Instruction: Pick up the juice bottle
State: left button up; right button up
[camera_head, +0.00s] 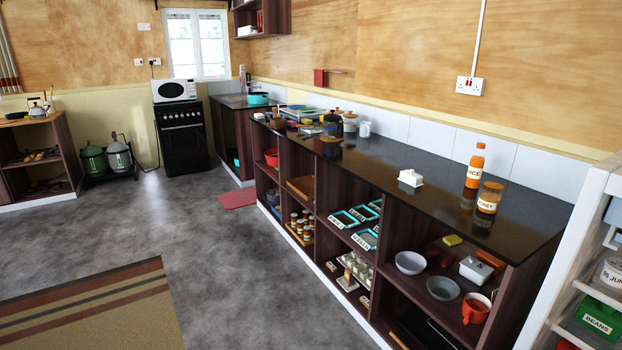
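An orange juice bottle (475,167) with a white label and an orange cap stands upright on the dark countertop (420,150), toward its right end near the wall. The label shows letters ending in "ICE". A honey jar (489,197) stands just in front and to the right of the bottle, close to it. Neither of my grippers shows in the head view.
A white butter dish (411,178) sits on the counter left of the bottle. A white shelf rack (575,260) stands at the right end. Open shelves under the counter hold bowls and an orange mug (476,309). The grey floor (240,270) before the counter is clear.

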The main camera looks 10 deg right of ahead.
aim_at(477, 159)
jog(key=z, duration=0.5)
jog(key=i, duration=1.1)
jog(key=z, duration=0.65)
